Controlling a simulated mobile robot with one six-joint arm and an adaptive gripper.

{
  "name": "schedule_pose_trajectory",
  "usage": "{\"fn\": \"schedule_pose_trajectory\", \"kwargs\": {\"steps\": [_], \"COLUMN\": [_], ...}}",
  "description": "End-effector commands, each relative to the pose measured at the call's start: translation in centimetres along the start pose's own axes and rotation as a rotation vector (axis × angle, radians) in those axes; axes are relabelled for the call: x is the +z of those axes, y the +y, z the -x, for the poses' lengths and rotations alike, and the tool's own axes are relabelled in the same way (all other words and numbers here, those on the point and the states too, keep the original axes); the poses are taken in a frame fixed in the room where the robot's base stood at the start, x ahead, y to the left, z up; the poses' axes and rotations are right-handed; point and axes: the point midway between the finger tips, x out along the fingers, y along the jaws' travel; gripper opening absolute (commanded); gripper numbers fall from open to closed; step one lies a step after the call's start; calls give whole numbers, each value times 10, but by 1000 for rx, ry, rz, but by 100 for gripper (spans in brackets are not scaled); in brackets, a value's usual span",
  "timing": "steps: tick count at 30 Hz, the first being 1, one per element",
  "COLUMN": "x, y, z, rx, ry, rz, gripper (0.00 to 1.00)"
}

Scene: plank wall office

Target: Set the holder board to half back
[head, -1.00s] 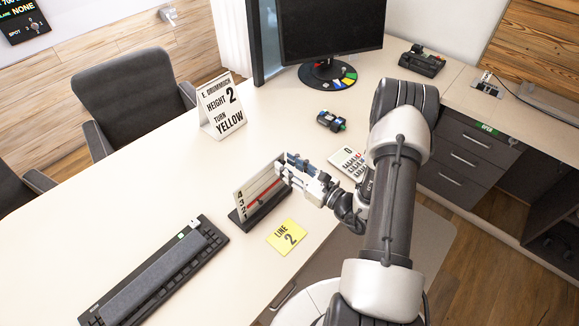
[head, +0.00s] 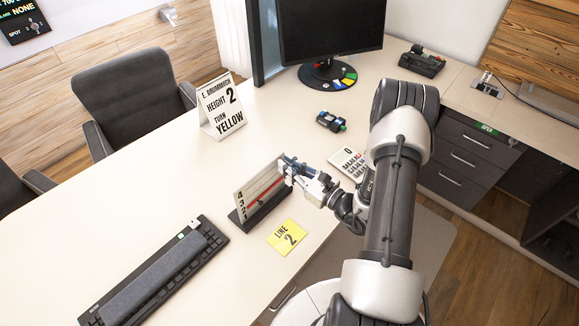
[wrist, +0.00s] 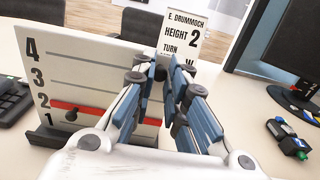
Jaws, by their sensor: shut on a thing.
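The holder board (head: 262,186) is a white panel with dark lines, numbered 4 to 1 from top to bottom, in a dark base on the desk. A red strip (wrist: 98,108) crosses it near the 2, with a dark knob at its lower left. The board's numbered face (wrist: 75,68) fills the left of the wrist view. My gripper (head: 288,168) is at the board's right edge. In the wrist view its blue-grey fingers (wrist: 160,90) are shut on that edge, and they hide part of it. I cannot tell the board's exact lean.
A yellow LINE 2 card (head: 287,236) lies in front of the board. A keyboard (head: 160,272) is at the left. A folded sign (head: 221,106) reading HEIGHT 2, TURN YELLOW stands behind. A small dark device (head: 331,121) and a monitor (head: 331,30) are farther back.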

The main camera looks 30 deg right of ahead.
Motion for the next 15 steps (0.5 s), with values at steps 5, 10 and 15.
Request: {"fn": "schedule_pose_trajectory", "kwargs": {"steps": [5,10,15], "x": [4,11,8], "y": [0,1,1], "z": [-6,-24,-48], "rx": [3,5,5], "ry": [32,144,237], "rz": [2,4,3], "gripper": [0,0,0]}}
